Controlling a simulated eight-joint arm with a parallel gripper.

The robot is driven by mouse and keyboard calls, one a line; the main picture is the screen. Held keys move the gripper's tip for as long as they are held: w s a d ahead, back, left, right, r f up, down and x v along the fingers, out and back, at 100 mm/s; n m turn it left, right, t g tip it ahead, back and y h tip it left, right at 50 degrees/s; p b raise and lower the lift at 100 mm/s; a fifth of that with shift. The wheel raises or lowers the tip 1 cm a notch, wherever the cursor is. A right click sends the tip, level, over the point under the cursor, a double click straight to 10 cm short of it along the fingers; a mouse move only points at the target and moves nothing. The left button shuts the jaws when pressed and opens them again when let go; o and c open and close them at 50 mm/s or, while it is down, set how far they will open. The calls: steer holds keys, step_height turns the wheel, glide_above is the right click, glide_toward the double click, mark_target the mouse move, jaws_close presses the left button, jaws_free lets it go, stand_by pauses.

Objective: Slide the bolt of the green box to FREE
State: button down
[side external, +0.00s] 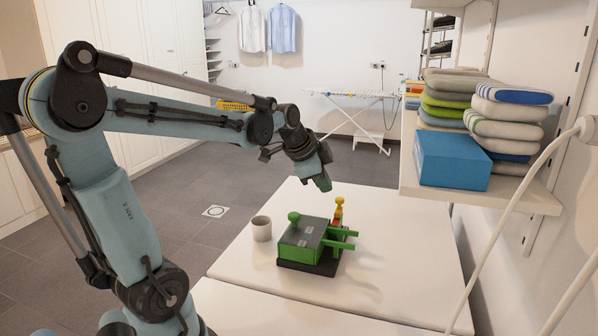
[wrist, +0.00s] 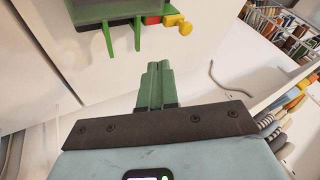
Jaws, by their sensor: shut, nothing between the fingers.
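The green box (side external: 301,241) sits on a dark base on the white table, with a green knob on its lid and two green bars sticking out to the right. The bolt (side external: 339,213) has a yellow knob and a red part by the box's back right side. In the wrist view the bolt's yellow knob (wrist: 185,28) is at the top, beside the box's green edge (wrist: 85,18). My gripper (side external: 325,184) is above and behind the box, apart from it. Its green fingers (wrist: 157,68) are together and empty. Any markings by the bolt are too small to read.
A light cup (side external: 261,228) stands left of the box on the white table (side external: 390,285). A shelf at right holds a blue box (side external: 453,160) and folded stacks. A pale cable crosses the right foreground. The table right of the box is clear.

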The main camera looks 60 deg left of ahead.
steer(key=shift+s+d+r, duration=0.1)
steer(key=shift+s+r, duration=0.3)
steer(key=shift+r, duration=0.2)
steer(key=s+d+f+n+h, duration=0.1)
steer(key=s+d+f+n, duration=0.1)
steer(key=d, duration=0.6)
steer(key=s+d+f+n, duration=0.3)
steer(key=s+d+n, duration=0.1)
steer(key=d, duration=0.5)
steer(key=shift+s+f+t+h, duration=0.3)
steer(key=shift+s+h, duration=0.1)
steer(key=shift+s, duration=0.25)
steer(key=shift+a, duration=0.1)
